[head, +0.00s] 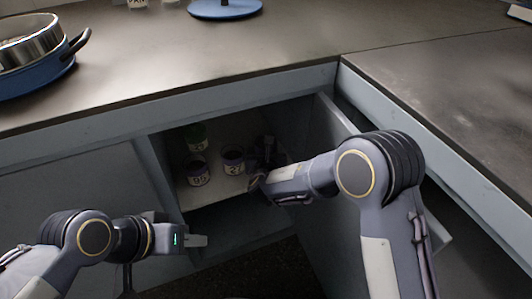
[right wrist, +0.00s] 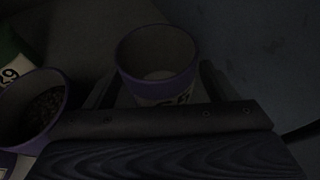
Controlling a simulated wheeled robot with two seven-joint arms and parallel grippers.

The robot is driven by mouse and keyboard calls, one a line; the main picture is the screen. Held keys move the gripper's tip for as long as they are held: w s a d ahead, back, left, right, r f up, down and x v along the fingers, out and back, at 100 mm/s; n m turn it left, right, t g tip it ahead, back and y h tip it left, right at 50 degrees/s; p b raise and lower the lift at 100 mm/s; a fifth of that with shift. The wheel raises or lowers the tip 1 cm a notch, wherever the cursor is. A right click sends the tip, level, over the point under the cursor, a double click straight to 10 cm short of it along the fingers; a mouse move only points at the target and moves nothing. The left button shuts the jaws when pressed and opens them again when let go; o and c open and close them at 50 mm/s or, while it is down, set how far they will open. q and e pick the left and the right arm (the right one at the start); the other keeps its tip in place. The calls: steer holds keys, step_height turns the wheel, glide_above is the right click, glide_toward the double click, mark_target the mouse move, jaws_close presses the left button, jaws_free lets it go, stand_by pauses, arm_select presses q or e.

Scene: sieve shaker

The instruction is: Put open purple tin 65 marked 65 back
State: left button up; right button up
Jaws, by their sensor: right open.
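In the right wrist view an open, empty-looking purple tin (right wrist: 158,62) stands upright between the fingers of my right gripper (right wrist: 160,78). Its white label is partly hidden by the hand, so I cannot read the number surely. My right gripper is open around it. In the head view my right gripper (head: 266,172) reaches into the cabinet, dark and largely hidden by its own wrist; I cannot make out the tin there. My left gripper (head: 196,241) is outside, low in front of the cabinet, with nothing visible in it; its jaw opening is unclear.
On the cabinet shelf (head: 215,185) stand two purple tins, one left (head: 198,174) and one middle (head: 233,162), with a green tin (head: 196,137) behind. An open door (head: 335,115) stands close to my right arm. A blue-based pan (head: 35,75) sits on the counter.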

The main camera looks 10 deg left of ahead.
steer(key=shift+r, duration=0.15)
steer(key=p+v, duration=0.3)
steer(key=v, duration=0.9)
